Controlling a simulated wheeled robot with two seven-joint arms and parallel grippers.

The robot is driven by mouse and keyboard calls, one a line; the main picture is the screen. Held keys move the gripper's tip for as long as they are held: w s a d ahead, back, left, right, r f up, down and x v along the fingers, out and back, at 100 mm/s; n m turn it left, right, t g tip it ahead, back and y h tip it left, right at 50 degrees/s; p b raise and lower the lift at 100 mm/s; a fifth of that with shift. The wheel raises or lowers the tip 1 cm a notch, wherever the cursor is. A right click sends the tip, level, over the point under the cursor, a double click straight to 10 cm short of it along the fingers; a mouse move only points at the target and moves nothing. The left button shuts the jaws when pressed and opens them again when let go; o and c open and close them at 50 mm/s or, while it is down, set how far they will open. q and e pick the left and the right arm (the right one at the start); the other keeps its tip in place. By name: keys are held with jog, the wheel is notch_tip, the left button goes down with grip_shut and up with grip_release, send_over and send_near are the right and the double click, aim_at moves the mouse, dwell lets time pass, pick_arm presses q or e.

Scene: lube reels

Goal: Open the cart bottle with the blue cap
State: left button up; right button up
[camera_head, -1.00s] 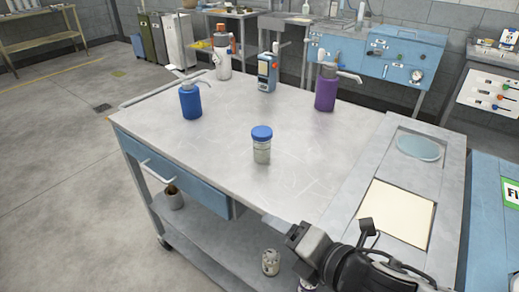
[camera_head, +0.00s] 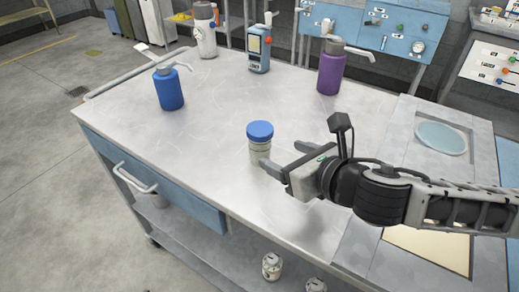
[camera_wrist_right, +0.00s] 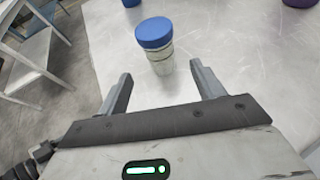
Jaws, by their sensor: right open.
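The cart bottle (camera_head: 259,150) is a small clear jar with grey contents. Its blue cap (camera_head: 260,131) is on, and it stands upright on the metal cart top (camera_head: 210,130). My right gripper (camera_head: 282,160) is open beside the bottle, at its right and near side, with its fingers pointing toward it. In the right wrist view the bottle (camera_wrist_right: 161,64) with its cap (camera_wrist_right: 155,32) stands ahead of the two spread fingers (camera_wrist_right: 160,85). Nothing is between the fingers. My left gripper is not in view.
Jars (camera_head: 272,266) sit on the lower shelf. The cart top around the capped bottle is clear.

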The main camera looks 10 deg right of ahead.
aim_at(266, 150)
jog(key=x, duration=1)
jog(key=shift+s+f, duration=0.15)
jog(key=shift+f, duration=0.1)
jog(key=c, duration=1.1)
